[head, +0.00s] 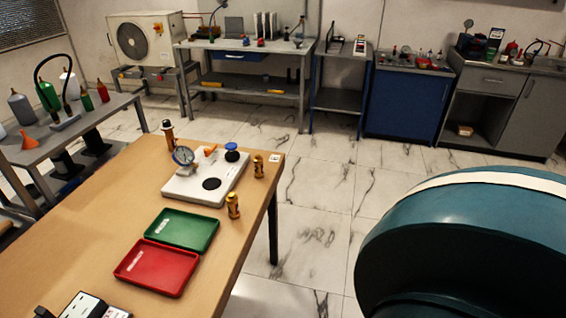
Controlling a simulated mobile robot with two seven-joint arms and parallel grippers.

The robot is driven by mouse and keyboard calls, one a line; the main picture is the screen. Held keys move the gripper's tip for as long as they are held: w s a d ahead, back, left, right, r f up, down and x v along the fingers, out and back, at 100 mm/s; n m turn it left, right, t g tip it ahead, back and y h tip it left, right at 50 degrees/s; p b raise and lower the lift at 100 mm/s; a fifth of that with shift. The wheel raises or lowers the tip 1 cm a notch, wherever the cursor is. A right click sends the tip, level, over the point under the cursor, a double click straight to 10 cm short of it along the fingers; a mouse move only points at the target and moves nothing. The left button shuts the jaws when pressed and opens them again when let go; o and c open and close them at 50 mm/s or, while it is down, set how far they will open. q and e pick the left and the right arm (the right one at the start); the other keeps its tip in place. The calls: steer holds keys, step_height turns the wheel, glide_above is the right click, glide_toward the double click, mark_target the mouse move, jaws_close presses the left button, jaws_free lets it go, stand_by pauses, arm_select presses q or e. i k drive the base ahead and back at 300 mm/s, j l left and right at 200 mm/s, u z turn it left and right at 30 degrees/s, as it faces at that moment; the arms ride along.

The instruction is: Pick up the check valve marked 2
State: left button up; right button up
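Two small brass fittings with dark bands, which look like check valves, stand upright on the wooden table. One (258,166) is at the far right edge, beside a small white tag (276,158). The other (233,205) is nearer, just right of the green tray. A third brass and dark piece (168,133) stands at the back left, behind the gauge. Any number on these pieces is too small to read, so I cannot tell which is marked 2. Neither of my grippers is in view.
A white rig plate (180,189) carries a round gauge (183,156) and a blue-topped knob (232,152). Green (182,229) and red (157,267) trays lie nearer. A large teal form close to the camera covers the lower right.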

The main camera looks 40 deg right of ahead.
mark_target(257, 160)
steer(key=z, duration=1.25)
steer(key=i+l, duration=0.2)
steer(key=l, duration=0.15)
steer(key=i+l, duration=0.15)
steer(key=l, duration=0.2)
